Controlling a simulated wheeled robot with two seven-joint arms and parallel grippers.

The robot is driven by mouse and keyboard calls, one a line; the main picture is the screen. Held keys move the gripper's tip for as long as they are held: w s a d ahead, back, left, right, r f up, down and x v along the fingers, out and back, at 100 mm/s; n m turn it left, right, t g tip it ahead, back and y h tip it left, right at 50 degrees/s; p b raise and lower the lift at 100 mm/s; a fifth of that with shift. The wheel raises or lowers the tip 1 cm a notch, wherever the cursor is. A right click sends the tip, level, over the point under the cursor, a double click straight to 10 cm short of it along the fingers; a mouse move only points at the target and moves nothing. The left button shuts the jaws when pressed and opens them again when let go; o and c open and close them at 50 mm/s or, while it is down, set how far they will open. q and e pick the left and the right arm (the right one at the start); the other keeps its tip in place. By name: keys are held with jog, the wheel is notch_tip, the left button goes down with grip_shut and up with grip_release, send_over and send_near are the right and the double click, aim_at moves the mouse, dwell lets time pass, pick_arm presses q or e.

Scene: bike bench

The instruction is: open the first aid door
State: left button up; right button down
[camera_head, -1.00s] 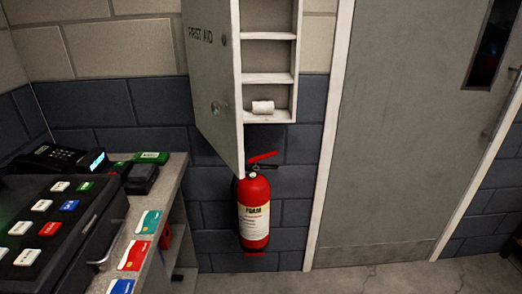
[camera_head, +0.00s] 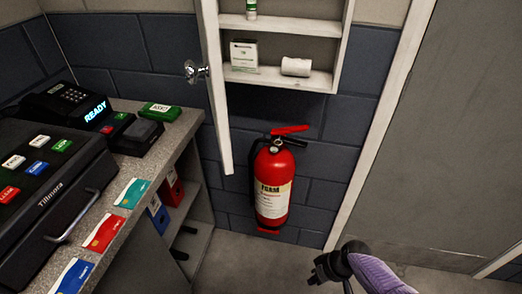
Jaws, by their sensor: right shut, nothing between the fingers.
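The first aid door (camera_head: 214,95) stands swung open to the left, seen nearly edge-on, with a metal knob (camera_head: 195,71) on its left side. The first aid cabinet (camera_head: 337,62) is open on the wall, its white shelves exposed. A white roll (camera_head: 296,67), a small box (camera_head: 244,54) and a small bottle (camera_head: 251,9) stand on the shelves. My right gripper (camera_head: 322,271) is low at the bottom, below and to the right of the cabinet, apart from the door. It is shut and empty. My left gripper is out of view.
A red fire extinguisher (camera_head: 272,188) hangs on the wall under the cabinet. A counter (camera_head: 148,175) with a till (camera_head: 50,180), a card terminal (camera_head: 138,135) and several cards is at left. A grey room door (camera_head: 445,130) is at right. The floor between is clear.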

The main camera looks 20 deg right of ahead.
jog(key=w+r+n+t+y+b, duration=0.1)
jog(key=w+r+n+t+y, duration=0.2)
jog(key=w+r, duration=0.65)
jog(key=w+r+n+y+b, duration=0.1)
jog(key=w+r+n+y, duration=0.4)
jog(key=r, duration=1)
jog(key=s+d+r+n+g+y, duration=0.1)
jog(key=s+r+n+g+y, duration=0.2)
jog(key=r+n+y, duration=0.85)
jog(key=w+a+r+m+h+p, duration=0.1)
jog(key=a+r+h, duration=0.4)
jog(key=a, duration=0.8)
jog(key=shift+a+m+p, duration=0.4)
jog(key=shift+m+p, duration=0.5)
jog(key=shift+m, duration=0.05)
jog(key=shift+h, duration=0.25)
